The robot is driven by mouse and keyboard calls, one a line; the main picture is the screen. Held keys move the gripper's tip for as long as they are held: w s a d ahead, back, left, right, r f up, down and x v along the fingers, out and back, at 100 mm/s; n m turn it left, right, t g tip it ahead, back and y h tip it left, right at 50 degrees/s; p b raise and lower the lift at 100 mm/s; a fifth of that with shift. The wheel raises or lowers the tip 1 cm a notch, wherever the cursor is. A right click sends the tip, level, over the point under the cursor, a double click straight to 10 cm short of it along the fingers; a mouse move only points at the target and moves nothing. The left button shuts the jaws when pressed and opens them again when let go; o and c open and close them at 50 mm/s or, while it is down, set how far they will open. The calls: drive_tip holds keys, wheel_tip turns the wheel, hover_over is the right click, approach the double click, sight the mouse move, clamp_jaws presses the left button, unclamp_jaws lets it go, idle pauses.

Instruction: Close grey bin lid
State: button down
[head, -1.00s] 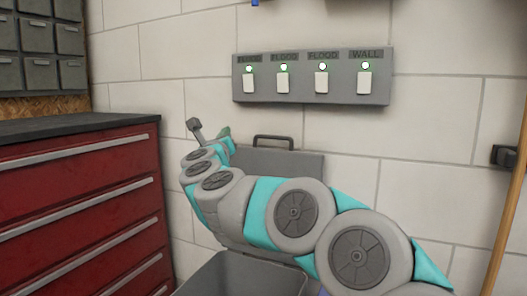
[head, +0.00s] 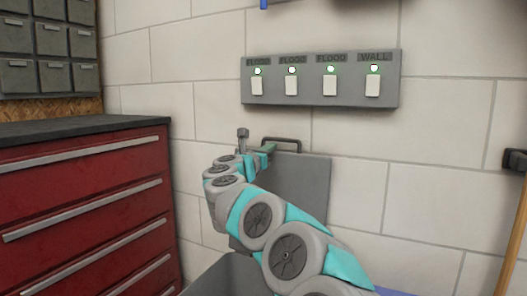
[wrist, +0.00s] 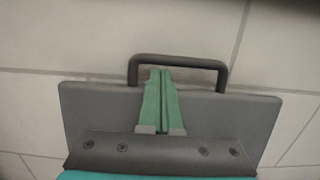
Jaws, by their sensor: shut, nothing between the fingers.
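The grey bin (head: 228,278) stands at the bottom of the head view, mostly cut off and partly behind my arm. Its grey lid (head: 305,188) is open, standing upright near the wall; it also shows in the wrist view (wrist: 100,108). A dark handle (head: 292,141) arches from the lid's top edge, and spans above the lid in the wrist view (wrist: 180,61). My gripper (head: 270,148) has green fingers, shut and empty. In the wrist view the fingertips (wrist: 161,72) overlap the opening under the handle bar; I cannot tell whether they touch it or the lid.
A red drawer cabinet (head: 85,215) with a dark top stands close on the left. A grey switch panel (head: 320,90) is on the block wall above the lid. A wooden pole (head: 508,240) stands at the far right. Bare wall lies right of the lid.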

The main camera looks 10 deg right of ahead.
drive_tip(key=shift+x, duration=1.05)
drive_tip(key=shift+a, duration=0.1)
